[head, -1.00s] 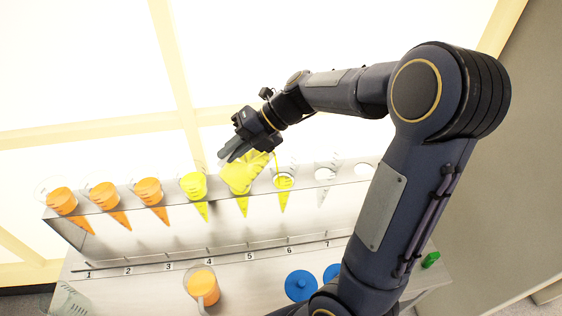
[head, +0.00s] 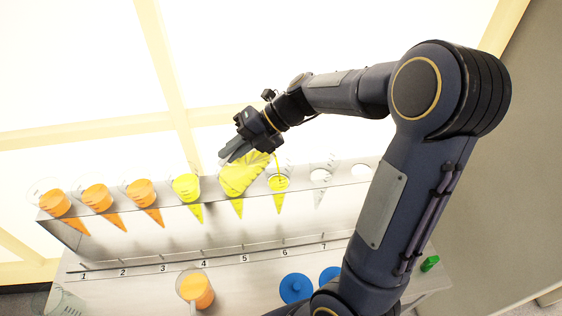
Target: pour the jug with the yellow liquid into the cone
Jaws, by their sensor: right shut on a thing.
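My right gripper (head: 240,148) is shut on the jug with the yellow liquid (head: 243,176) and holds it strongly tilted above the shelf (head: 232,220). A thin yellow stream (head: 277,163) falls at the right of the jug into a clear cone (head: 278,190), which holds yellow liquid. Another yellow-filled cone (head: 238,208) is partly hidden behind the jug. One more yellow cone (head: 187,188) stands to its left. An empty clear cone (head: 320,185) sits to the right of the stream. My left gripper is not in view.
Three orange-filled cones (head: 100,200) stand at the shelf's left. A jug of orange liquid (head: 196,292), blue round pieces (head: 296,288) and a clear vessel (head: 64,302) are on the lower surface. A small green object (head: 430,263) lies beyond my right arm.

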